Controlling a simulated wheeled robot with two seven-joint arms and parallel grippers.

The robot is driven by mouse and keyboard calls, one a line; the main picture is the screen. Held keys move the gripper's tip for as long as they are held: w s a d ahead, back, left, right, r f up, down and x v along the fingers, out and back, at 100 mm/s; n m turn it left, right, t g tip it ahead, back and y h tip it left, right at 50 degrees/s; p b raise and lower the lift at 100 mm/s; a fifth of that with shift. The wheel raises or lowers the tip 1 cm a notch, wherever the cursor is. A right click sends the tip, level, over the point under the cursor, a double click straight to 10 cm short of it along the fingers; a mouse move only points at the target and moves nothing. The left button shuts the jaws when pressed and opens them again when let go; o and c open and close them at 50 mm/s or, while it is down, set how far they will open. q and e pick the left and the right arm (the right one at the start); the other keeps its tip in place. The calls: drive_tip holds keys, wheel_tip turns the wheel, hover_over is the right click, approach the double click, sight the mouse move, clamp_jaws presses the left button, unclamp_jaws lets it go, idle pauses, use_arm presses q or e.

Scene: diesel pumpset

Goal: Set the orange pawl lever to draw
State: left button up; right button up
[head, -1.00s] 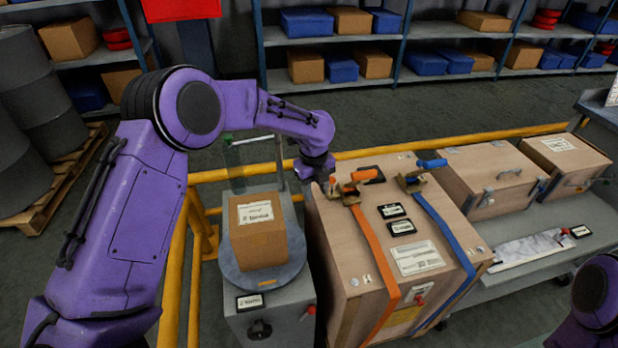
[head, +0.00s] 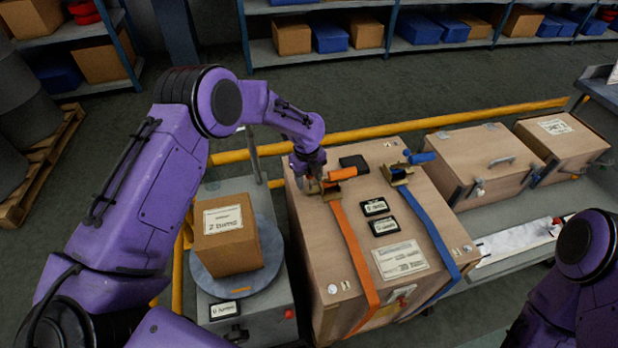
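The orange pawl lever (head: 342,174) sits on a brass ratchet at the top back of the large wooden crate (head: 300,255). An orange strap (head: 354,250) runs from that ratchet down over the crate. My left gripper (head: 316,186) is at the ratchet, just left of the orange lever. Its fingers are small and partly hidden, so I cannot tell whether they are open or touch the lever. A blue lever (head: 421,157) on a second ratchet, with a blue strap (head: 432,230), is to the right. My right arm shows at the lower right; its gripper is out of view.
A small cardboard box (head: 226,235) stands on a round plate left of the crate. Two wooden cases (head: 480,165) stand on the grey bench at right. A yellow rail (head: 395,130) runs behind the crate. Black labels (head: 375,207) lie on the crate top.

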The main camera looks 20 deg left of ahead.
sight(311, 179)
use_arm(q)
drive_tip(key=w+f, duration=0.2)
drive_tip(key=shift+f+g, duration=0.3)
drive_tip(key=shift+f, duration=0.1)
drive_tip(key=shift+s+r, duration=0.1)
drive_tip(key=shift+r, duration=0.05)
drive_tip(key=shift+s+r, duration=0.2)
drive_tip(key=shift+s, duration=0.05)
drive_tip(key=c, duration=0.5)
clamp_jaws()
drive_tip(key=shift+s+d+r+t+y+p, duration=0.15)
drive_tip(key=shift+s+t+y+p, duration=0.15)
drive_tip(key=shift+t+y, duration=0.3)
drive_tip(key=shift+s+d+t+y, duration=0.2)
drive_tip(key=shift+t+y, duration=0.1)
drive_tip(key=shift+t, duration=0.3)
drive_tip(key=o, duration=0.5)
unclamp_jaws()
drive_tip(key=shift+w+a, duration=0.1)
drive_tip(key=shift+w, duration=0.05)
